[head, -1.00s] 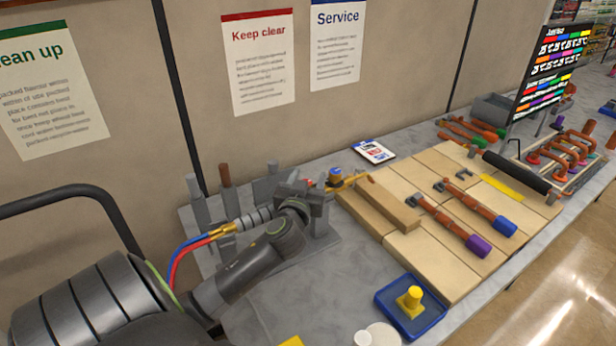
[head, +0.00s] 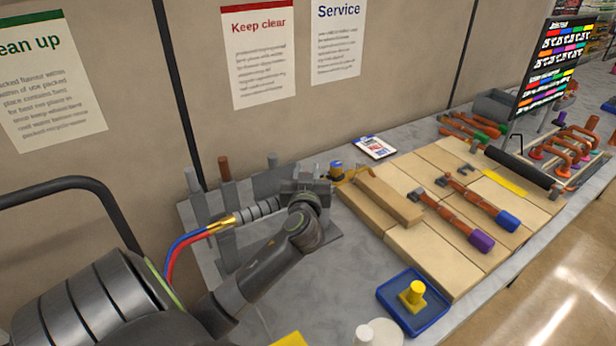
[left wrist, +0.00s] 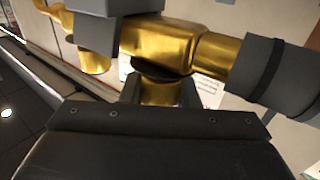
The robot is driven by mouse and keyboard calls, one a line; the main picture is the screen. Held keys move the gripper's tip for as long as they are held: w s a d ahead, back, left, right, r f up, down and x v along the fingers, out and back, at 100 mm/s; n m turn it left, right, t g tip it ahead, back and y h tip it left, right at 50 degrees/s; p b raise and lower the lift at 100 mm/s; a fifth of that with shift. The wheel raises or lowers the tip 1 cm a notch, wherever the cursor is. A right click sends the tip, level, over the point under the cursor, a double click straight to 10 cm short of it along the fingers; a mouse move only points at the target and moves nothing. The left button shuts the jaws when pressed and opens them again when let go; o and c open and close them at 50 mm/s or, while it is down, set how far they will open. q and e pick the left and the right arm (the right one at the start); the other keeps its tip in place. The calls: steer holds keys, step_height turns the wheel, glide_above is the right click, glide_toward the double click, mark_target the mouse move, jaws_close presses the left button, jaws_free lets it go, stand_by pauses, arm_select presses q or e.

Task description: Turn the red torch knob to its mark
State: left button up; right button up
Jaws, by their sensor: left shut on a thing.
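The torch is brass with a ribbed grey handle (head: 260,210) and lies level in a grey holder near the wall, its tip pointing right. Its brass body (left wrist: 165,42) fills the upper part of the left wrist view. A blue knob (head: 336,165) shows on the torch just right of my gripper. My left gripper (head: 308,185) is shut at the torch's valve end, over the spot where the red knob sits. The red knob is hidden by the jaws, and its mark cannot be seen. My right gripper is not in view.
Red and blue hoses (head: 175,255) curve from the torch handle. Wooden boards (head: 435,245) with copper pipe pieces (head: 455,215) lie right. A blue tray (head: 440,318) holds a yellow piece (head: 413,293). Upright tools (head: 225,190) stand left of the gripper.

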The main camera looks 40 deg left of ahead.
arm_select(q)
steer(key=shift+s+a+n+g+y+b, duration=0.15)
steer(key=shift+n+g+y+b, duration=0.5)
steer(key=shift+n+g+y, duration=0.4)
steer(key=o, duration=1)
